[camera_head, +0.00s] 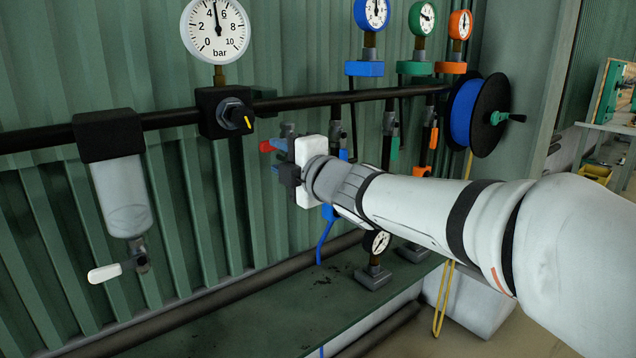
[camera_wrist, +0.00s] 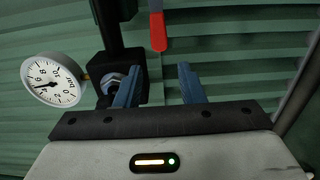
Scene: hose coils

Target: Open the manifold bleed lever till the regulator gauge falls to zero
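The regulator gauge (camera_head: 215,30), white and round, has its needle near 5 bar in the head view. It stands on the black regulator block (camera_head: 212,112) with its yellow-marked knob, and shows tilted in the wrist view (camera_wrist: 50,82). A red lever (camera_head: 272,146) sits just beyond my gripper; in the wrist view it (camera_wrist: 158,31) hangs ahead of the gap between the fingers, apart from them. No label shows whether it is the bleed lever. My gripper (camera_wrist: 158,83) is open and empty; in the head view its blue fingers (camera_head: 280,161) are partly hidden.
A clear filter bowl (camera_head: 122,196) with a white-handled valve (camera_head: 104,273) hangs at left. Blue, green and orange gauge drops line the black pipe (camera_head: 330,98) at right, near a blue hose reel (camera_head: 465,112).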

